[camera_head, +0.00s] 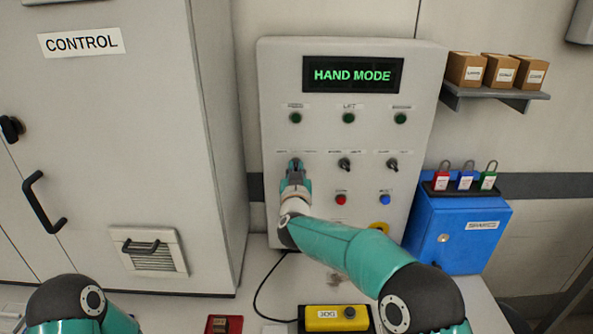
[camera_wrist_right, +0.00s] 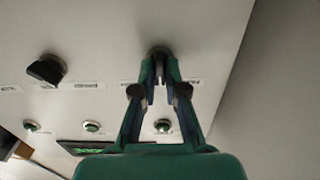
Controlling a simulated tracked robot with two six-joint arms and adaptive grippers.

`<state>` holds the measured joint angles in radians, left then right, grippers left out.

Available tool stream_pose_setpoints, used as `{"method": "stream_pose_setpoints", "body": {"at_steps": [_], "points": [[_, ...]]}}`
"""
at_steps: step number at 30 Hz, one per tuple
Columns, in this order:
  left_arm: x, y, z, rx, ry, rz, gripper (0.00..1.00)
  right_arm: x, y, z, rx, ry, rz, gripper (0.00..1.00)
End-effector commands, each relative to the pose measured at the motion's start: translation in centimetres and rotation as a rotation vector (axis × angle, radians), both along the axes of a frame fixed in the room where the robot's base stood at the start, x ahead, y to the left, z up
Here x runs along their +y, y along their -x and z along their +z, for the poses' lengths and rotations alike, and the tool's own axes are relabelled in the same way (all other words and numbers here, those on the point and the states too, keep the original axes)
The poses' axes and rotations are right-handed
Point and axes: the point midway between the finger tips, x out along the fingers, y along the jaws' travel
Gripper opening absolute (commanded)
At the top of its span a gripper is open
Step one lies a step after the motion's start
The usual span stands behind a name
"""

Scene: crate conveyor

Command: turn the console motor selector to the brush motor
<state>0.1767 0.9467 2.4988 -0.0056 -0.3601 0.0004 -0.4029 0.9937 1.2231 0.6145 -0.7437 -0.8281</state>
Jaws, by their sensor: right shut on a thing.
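The grey console (camera_head: 275,75) stands upright at the back, with a display reading HAND MODE in green. Its middle row has three selectors. My right gripper (camera_head: 295,168) is at the leftmost one and covers most of it. In the right wrist view, my right gripper's fingers (camera_wrist_right: 160,72) are shut around that dark selector knob (camera_wrist_right: 159,51). The small labels beside the selectors are too blurred to read, so I cannot tell which is the motor selector. The middle selector (camera_head: 345,164) and right selector (camera_head: 392,164) are free. My left gripper is out of view.
Green buttons (camera_head: 348,118) sit above the selectors, red (camera_head: 341,199) and blue (camera_head: 385,200) buttons below. A blue box (camera_head: 470,230) with padlocks stands right, a CONTROL cabinet (camera_head: 100,110) left. A yellow pendant (camera_head: 337,319) lies in front.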

Motion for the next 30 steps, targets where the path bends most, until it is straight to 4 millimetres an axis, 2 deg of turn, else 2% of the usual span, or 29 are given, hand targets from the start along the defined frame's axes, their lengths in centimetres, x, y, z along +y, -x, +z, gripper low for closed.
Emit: {"method": "stream_pose_setpoints", "body": {"at_steps": [11,30], "points": [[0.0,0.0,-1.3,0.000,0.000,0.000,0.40,0.0,0.0,-0.2,-0.003,-0.097,-0.004,0.00],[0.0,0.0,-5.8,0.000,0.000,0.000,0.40,-0.3,-0.1,-0.3,-0.003,-0.623,-0.005,0.00]]}}
